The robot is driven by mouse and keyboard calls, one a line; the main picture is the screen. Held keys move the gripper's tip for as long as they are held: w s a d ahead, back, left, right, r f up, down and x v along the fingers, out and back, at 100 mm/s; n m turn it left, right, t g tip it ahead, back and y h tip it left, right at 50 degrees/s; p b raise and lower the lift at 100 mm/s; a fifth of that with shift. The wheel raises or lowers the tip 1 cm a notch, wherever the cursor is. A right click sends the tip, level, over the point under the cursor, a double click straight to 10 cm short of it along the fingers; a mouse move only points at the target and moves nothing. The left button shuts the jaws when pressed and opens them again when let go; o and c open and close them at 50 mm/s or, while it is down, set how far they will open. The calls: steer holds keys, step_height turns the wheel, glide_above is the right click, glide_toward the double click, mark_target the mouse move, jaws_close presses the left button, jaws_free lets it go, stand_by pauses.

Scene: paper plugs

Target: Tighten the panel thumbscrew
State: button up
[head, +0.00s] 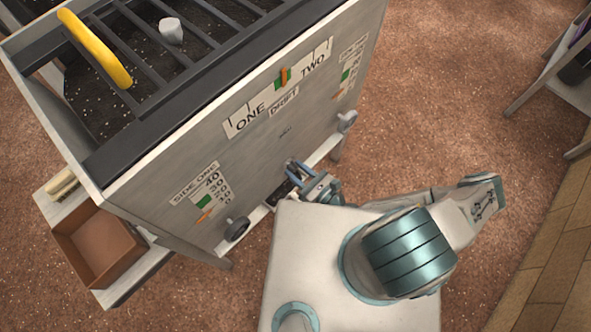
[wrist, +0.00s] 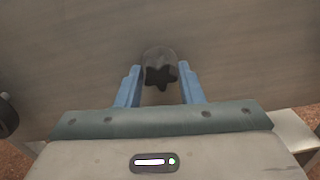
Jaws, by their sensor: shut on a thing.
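The panel (head: 262,150) is the pale front face of a box-like cabinet. The thumbscrew (wrist: 160,76) shows in the wrist view as a dark star-shaped knob with a greyish rounded part around it, against the panel. My gripper (wrist: 160,88) has its two blue fingers on either side of the thumbscrew, shut on it. In the head view my gripper (head: 294,170) is at the lower middle of the panel, and the thumbscrew is too small or hidden to make out there.
A dark round knob (head: 237,229) and a grey knob (head: 346,121) stick out from the panel to either side. Slatted bars, a yellow bar (head: 95,48) and a grey plug (head: 171,30) are on top. A brown tray (head: 97,243) sits at lower left. Carpet is open at right.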

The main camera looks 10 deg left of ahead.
mark_target(295, 170)
steer(key=m+b, duration=0.1)
steer(key=m, duration=0.4)
steer(key=shift+f+m, duration=0.1)
steer(key=shift+m, duration=0.3)
steer(key=m+b, duration=0.1)
steer(key=m, duration=0.3)
steer(key=shift+m+b, duration=0.3)
steer(key=shift+b, duration=0.1)
steer(key=o, duration=0.9)
steer(key=shift+v, duration=2.05)
